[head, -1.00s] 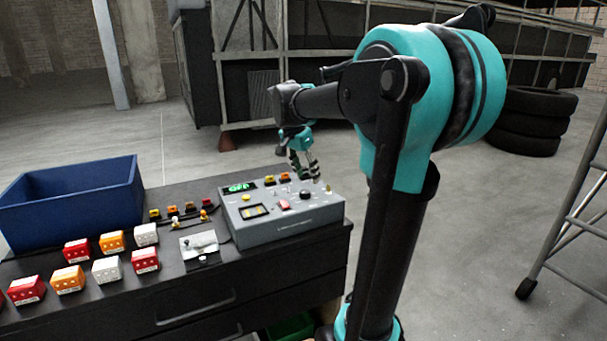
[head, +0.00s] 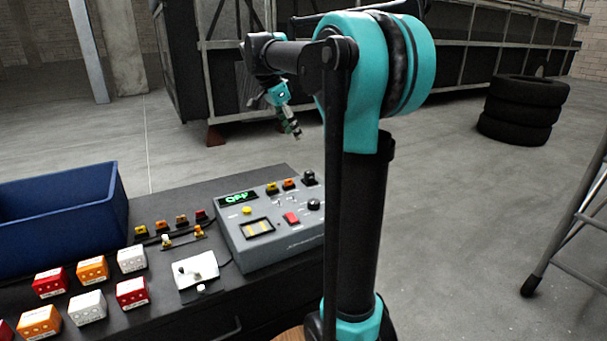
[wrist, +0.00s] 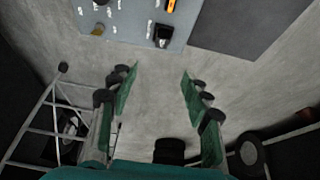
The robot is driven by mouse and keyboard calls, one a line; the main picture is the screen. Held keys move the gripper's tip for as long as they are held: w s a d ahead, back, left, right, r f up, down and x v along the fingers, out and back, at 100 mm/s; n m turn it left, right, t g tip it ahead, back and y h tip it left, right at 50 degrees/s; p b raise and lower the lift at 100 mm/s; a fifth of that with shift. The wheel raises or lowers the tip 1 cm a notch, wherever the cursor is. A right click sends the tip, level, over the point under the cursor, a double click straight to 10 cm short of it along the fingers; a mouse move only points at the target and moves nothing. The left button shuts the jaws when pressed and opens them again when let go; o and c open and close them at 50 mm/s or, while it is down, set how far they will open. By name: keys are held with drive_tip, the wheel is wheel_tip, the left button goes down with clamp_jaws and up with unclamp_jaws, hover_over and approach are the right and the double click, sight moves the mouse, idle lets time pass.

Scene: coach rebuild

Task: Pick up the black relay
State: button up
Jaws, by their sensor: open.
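The black relay (head: 308,178) stands at the back right corner of the grey tester box (head: 255,252), at the end of a row with a yellow relay (head: 271,188) and an orange relay (head: 289,184). In the wrist view the black relay (wrist: 161,38) shows near the top, on the edge of the grey panel (wrist: 130,22). My gripper (head: 293,132) is raised above and behind the box in the head view, apart from the relay. In the wrist view its green fingers (wrist: 158,92) are spread wide with only floor between them.
A blue bin (head: 65,225) stands at the left on the dark cabinet top. Several red, orange and white blocks (head: 90,268) and a small white switch plate (head: 197,270) lie in front. Stacked tyres (head: 522,110) and a metal ladder (head: 570,240) stand at the right.

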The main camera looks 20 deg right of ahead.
hover_over(308, 173)
drive_tip(key=a, duration=0.2)
wheel_tip(308, 173, down, 10)
drive_tip(key=shift+a+x, duration=0.15)
drive_tip(key=shift+x, duration=1.45)
drive_tip(key=shift+a+x, duration=0.1)
drive_tip(key=shift+x, duration=1.55)
drive_tip(key=shift+f, duration=0.1)
clamp_jaws()
